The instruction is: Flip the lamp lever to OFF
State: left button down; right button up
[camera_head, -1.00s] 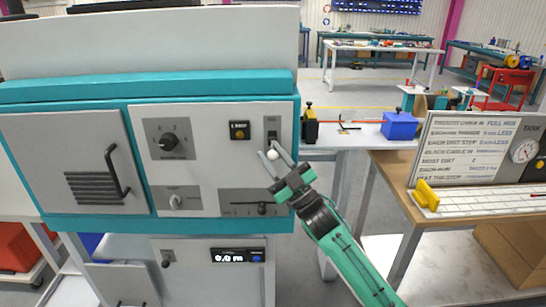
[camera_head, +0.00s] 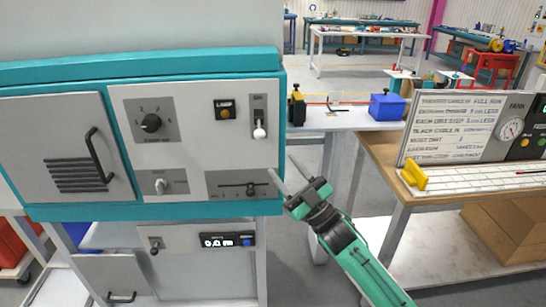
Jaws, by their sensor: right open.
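The lamp lever (camera_head: 259,131) is a white-tipped toggle on a dark vertical plate at the panel's upper right. Its white tip hangs at the lower end of the plate. A lamp label box (camera_head: 225,110) with a yellow-orange face sits to its left. My right gripper (camera_head: 286,178) is open and empty, below and to the right of the lever, clear of it. Its fingers are near the panel's right edge, beside the slider (camera_head: 250,188). My left gripper is not in view.
The grey panel also has a rotary knob (camera_head: 151,123) and a smaller knob (camera_head: 160,186). A door with a handle (camera_head: 98,156) is at left. A display (camera_head: 227,240) sits below. A wooden table (camera_head: 405,205) stands at right, with open floor between.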

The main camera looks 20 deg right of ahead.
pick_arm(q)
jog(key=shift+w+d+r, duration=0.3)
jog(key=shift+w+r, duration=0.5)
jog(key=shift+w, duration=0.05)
pick_arm(e)
jog(key=shift+v, duration=1.65)
